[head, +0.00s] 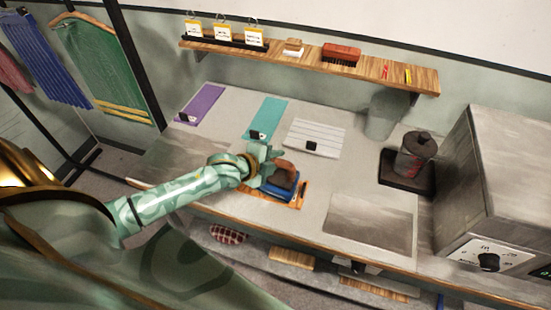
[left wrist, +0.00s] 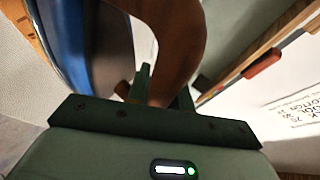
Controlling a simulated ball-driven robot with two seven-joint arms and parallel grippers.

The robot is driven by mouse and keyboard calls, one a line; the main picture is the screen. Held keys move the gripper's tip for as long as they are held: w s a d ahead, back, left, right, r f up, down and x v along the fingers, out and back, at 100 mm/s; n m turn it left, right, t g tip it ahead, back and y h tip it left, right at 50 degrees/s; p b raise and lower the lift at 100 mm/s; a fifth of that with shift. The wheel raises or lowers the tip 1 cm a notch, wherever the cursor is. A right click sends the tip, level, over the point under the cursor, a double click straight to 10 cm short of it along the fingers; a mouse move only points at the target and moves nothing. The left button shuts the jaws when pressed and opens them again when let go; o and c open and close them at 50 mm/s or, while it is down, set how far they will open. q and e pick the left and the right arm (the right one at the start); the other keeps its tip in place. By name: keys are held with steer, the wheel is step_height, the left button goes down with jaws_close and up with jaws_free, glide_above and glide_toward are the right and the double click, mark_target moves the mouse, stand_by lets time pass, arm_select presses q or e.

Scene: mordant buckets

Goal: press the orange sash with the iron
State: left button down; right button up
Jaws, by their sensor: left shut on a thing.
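A blue iron (head: 281,188) with a brown handle (head: 285,166) rests on or just above the orange sash (head: 303,193) on the worktop; I cannot tell whether its sole touches the cloth. Orange cloth shows at the edges of the iron, and the rest is hidden beneath it. My left gripper (head: 270,160) is shut on the brown handle. In the left wrist view the handle (left wrist: 172,40) stands between the green fingers, with the blue body (left wrist: 78,40) at the left and some orange (left wrist: 30,32) beyond it. My right gripper is not in view.
A purple sash (head: 203,103), a teal sash (head: 266,116) and a white lined sheet (head: 315,137) lie behind the iron. A dark pot (head: 417,148) and a grey machine (head: 480,180) stand at the right. A wooden shelf (head: 365,67) runs above the worktop.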

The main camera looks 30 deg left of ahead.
arm_select(q)
steer(key=shift+w+f, duration=0.1)
steer(key=shift+f, duration=0.3)
stand_by(0.5)
steer(key=shift+f+b, duration=0.1)
steer(key=shift+b, duration=0.2)
steer(key=shift+f, duration=0.1)
stand_by(2.2)
step_height(320, 180, up, 5)
steer(key=p, duration=0.5)
steer(key=shift+r+p, duration=0.2)
steer(key=shift+p, duration=0.1)
